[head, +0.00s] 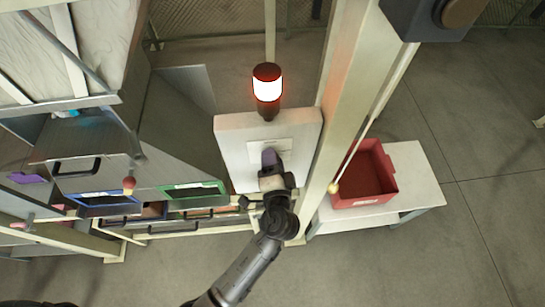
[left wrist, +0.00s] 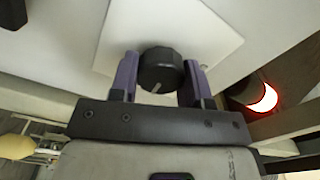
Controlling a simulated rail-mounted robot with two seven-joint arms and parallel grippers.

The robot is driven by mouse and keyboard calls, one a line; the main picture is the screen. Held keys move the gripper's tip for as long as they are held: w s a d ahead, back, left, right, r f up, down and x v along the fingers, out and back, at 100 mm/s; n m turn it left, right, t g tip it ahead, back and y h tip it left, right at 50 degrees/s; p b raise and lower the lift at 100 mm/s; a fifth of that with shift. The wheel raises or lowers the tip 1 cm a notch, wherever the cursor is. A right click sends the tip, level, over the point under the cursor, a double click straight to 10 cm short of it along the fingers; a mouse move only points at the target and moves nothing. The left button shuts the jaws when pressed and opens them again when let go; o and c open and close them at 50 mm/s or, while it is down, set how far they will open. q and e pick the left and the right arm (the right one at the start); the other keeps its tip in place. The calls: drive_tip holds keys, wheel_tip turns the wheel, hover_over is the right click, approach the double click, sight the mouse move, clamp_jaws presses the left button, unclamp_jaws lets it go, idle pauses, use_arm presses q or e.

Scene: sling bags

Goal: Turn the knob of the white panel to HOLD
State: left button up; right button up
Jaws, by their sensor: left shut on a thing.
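The white panel (head: 235,137) stands upright in the middle of the head view, with a lighter plate on its front. In the left wrist view the plate (left wrist: 205,30) carries a round black knob (left wrist: 160,70) with a pale pointer line on its face. My left gripper (head: 270,158) is at the panel's front and hides the knob in the head view. In the left wrist view its purple fingers (left wrist: 158,80) stand on both sides of the knob, shut on it. No HOLD marking is legible in either view. My right gripper is not in view.
A lit red and white beacon (head: 267,90) stands on top of the panel. A pale post (head: 345,90) rises close on the right. A red bin (head: 364,180) sits on a white table (head: 425,180) at right. Drawers with blue and green frames (head: 192,190) are at left.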

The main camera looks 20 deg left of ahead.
use_arm(q)
drive_tip(key=shift+m, duration=0.7)
drive_tip(key=o, duration=0.9)
drive_tip(key=shift+o, duration=0.2)
